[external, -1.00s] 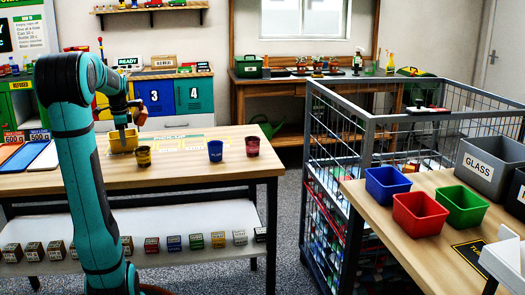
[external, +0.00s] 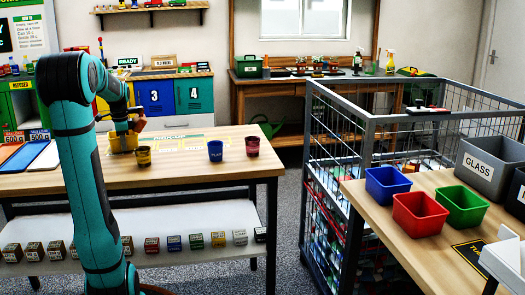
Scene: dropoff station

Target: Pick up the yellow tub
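The yellow tub (external: 120,145) stands on the left part of the wooden table, in the external view. My gripper (external: 126,130) is at the top of the tub, coming from above and tilted. It partly covers the tub's upper part. The fingers are small and overlap the tub, so I cannot tell whether they are open or shut, or whether they touch it.
A yellow cup (external: 144,157) stands close to the right of the tub. A blue cup (external: 215,151) and a dark red cup (external: 252,147) stand farther right. Coloured trays (external: 25,155) lie at the left. The table's front right is clear.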

